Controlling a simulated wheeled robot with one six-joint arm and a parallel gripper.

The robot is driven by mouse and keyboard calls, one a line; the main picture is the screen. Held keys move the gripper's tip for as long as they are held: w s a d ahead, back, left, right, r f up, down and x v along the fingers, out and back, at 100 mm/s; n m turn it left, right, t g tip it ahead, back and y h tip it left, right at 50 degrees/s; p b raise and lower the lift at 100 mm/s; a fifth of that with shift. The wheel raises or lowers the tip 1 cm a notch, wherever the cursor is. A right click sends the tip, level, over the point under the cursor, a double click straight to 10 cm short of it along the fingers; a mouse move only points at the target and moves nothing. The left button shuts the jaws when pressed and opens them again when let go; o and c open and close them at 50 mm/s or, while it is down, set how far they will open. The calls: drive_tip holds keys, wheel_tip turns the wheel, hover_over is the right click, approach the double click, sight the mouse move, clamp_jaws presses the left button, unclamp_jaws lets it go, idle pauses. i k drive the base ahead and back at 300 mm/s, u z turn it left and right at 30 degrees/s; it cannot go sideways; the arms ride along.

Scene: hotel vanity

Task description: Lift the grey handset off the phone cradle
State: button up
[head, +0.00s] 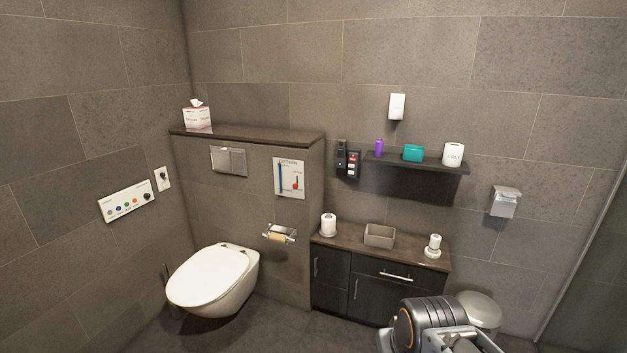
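A dark grey handset (341,152) hangs upright on the wall in the head view, just left of the dark shelf. It appears to rest on a wall cradle, but the cradle is too small and dark to tell apart from it. Next to it on the right is a dark wall unit with red and white parts (353,164). Part of my arm shows at the bottom right, in front of the cabinet and far from the handset. The fingers of my gripper do not show.
A dark shelf (420,165) holds a purple bottle (379,147), a teal box (413,153) and a white roll (453,154). Below, a cabinet (330,282) carries a grey bin (379,236) and small items. A toilet (212,280) stands left; a round bin (480,308) stands right.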

sight(342, 144)
drive_tip(key=i, duration=0.2)
drive_tip(key=u, duration=2.1)
drive_tip(key=i, duration=0.5)
drive_tip(key=z, duration=1.7)
drive_tip(key=i, duration=0.7)
drive_tip(key=u, duration=0.85)
drive_tip(key=i, duration=0.85)
drive_tip(key=z, duration=0.6)
drive_tip(key=i, duration=0.75)
drive_tip(key=z, duration=0.7)
